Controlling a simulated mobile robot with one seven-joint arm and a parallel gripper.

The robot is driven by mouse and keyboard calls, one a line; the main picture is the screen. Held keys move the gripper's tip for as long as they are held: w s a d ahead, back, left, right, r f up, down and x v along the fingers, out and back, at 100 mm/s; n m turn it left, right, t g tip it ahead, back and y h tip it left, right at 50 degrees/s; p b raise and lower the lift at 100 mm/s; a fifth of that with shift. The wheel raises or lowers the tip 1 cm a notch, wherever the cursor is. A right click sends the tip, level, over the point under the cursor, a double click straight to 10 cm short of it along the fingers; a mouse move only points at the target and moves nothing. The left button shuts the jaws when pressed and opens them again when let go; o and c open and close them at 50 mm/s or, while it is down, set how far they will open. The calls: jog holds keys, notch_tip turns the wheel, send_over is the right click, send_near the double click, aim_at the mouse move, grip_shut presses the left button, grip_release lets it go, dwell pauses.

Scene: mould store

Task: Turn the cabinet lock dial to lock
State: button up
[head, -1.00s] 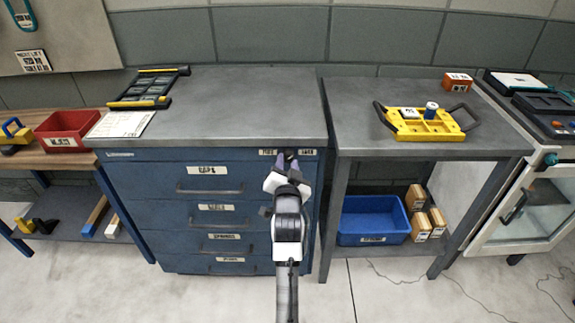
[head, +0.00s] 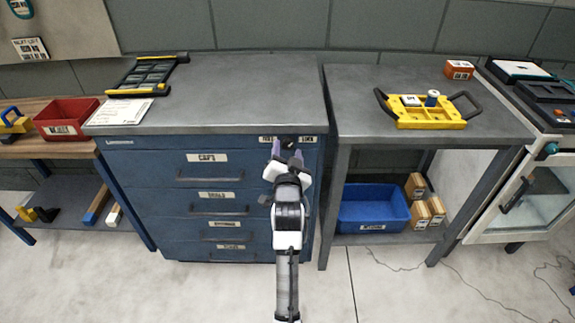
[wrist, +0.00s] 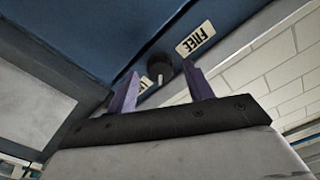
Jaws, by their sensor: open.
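The blue cabinet (head: 150,185) has a small dark lock dial (head: 287,142) at the top right of its front. A FREE label (head: 267,139) is to its left and a LOCK label (head: 308,139) to its right. My gripper (head: 287,155) is open and empty just in front of the dial. In the wrist view the dial (wrist: 160,66) shows between and beyond the two purple fingers, with the FREE label (wrist: 195,38) clear and the other label (wrist: 148,84) partly hidden by a finger. I cannot tell whether the fingers touch the dial.
The cabinet's drawer handles (head: 210,178) stick out below my gripper. A grey table (head: 400,92) with a yellow caddy (head: 428,120) stands close on the right. A red bin (head: 67,118) sits on the left bench. The cabinet top is mostly clear.

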jog(key=s+b, duration=0.2)
jog(key=s, duration=1.1)
jog(key=shift+s, duration=0.2)
